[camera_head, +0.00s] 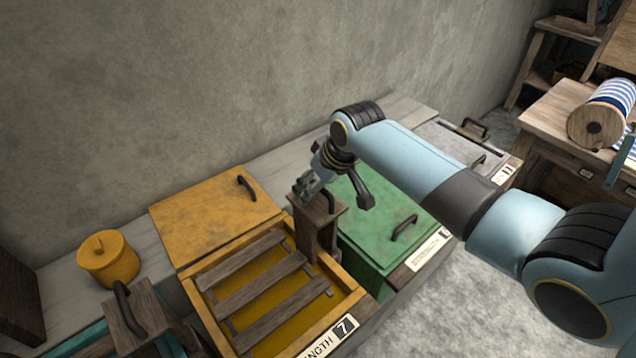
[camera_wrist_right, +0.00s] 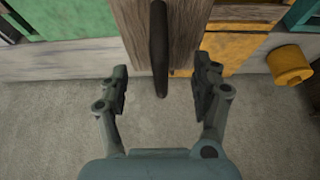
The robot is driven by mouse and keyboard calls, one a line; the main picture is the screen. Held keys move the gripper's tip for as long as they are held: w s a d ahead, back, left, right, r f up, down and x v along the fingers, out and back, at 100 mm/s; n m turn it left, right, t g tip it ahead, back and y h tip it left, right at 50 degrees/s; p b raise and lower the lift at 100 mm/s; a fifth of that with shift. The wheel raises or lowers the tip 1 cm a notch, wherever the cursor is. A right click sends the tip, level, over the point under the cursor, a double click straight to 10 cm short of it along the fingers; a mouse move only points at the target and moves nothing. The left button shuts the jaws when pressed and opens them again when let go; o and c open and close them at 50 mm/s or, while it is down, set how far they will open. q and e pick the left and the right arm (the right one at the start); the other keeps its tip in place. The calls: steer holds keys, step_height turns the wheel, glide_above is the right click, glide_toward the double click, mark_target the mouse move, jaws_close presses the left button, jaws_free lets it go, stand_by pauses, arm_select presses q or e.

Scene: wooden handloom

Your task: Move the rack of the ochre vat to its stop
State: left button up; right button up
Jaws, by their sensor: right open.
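The ochre vat (camera_head: 355,300) stands open in the head view, with yellow inside and a label at its front. Its rack of wooden slats (camera_head: 262,283) lies across the opening. A wooden end post (camera_head: 318,228) with a dark handle (camera_head: 325,203) stands at its right end; another post (camera_head: 140,310) with a handle stands at its left end. My right gripper (camera_head: 308,190) is at the top of the right post. In the right wrist view the open fingers (camera_wrist_right: 166,82) are on either side of a dark handle (camera_wrist_right: 158,48) in front of a wooden post (camera_wrist_right: 187,30), apart from it.
A yellow lid (camera_head: 213,215) lies behind the vat. A green vat (camera_head: 375,225) with a handle adjoins on the right, a grey one (camera_head: 455,145) beyond. A yellow pot (camera_head: 108,258) stands on the ledge at left, close to the wall (camera_head: 150,100).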

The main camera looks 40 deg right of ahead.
steer(key=o, duration=0.5)
steer(key=shift+o, duration=0.2)
steer(key=shift+r, duration=3.5)
